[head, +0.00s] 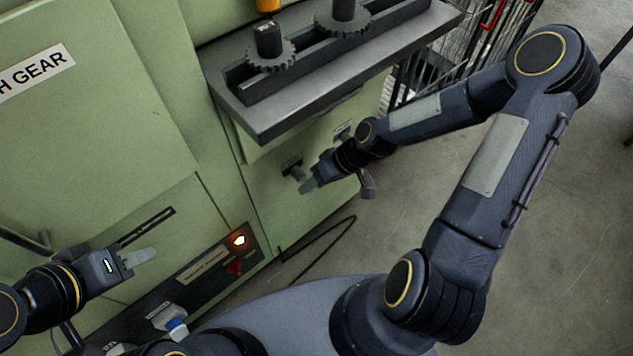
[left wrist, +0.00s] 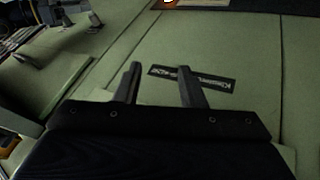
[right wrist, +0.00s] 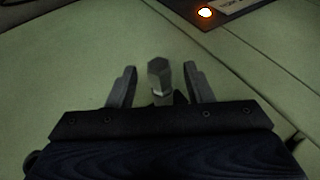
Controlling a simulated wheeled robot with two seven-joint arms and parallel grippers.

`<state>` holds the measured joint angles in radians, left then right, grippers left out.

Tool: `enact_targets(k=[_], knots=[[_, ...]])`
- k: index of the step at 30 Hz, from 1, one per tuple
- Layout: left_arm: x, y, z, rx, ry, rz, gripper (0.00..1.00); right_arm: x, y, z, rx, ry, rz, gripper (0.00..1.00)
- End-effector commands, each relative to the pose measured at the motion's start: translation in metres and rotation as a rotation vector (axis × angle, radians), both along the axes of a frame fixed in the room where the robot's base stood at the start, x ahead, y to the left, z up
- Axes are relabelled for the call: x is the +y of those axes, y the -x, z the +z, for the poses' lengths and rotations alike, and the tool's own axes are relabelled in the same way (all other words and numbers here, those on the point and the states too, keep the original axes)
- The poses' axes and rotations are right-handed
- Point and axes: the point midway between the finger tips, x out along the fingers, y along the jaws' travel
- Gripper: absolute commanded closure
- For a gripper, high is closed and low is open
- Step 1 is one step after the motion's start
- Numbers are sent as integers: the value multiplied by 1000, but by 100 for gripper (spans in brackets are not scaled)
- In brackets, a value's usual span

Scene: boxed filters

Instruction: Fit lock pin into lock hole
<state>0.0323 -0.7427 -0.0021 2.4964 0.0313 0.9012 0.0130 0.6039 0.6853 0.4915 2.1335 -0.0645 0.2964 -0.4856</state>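In the right wrist view a grey hex-headed pin (right wrist: 159,74) stands out between the two fingers of my right gripper (right wrist: 160,86). The fingers are apart, with a gap on each side of the pin head. In the head view my right gripper (head: 325,180) is at the lower green cabinet panel, beside a small dark label plate with a grey peg (head: 297,171). I cannot make out the lock hole clearly. My left gripper (head: 136,259) is in front of the green panel at the lower left. In the left wrist view its fingers (left wrist: 160,85) are apart and empty.
A grey shelf (head: 265,128) with dark gears (head: 271,55) juts out above my right gripper. A control strip with a lit orange lamp (head: 239,240) and a red switch (head: 235,267) lies lower left. The floor (head: 570,230) at right is clear.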

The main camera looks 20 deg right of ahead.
Motion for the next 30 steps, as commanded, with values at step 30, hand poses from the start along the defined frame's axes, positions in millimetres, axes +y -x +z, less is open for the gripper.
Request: enact_targets(k=[30], knots=[[0,0,24,0,0,0,64,-45,11,63,0,0,0,53]])
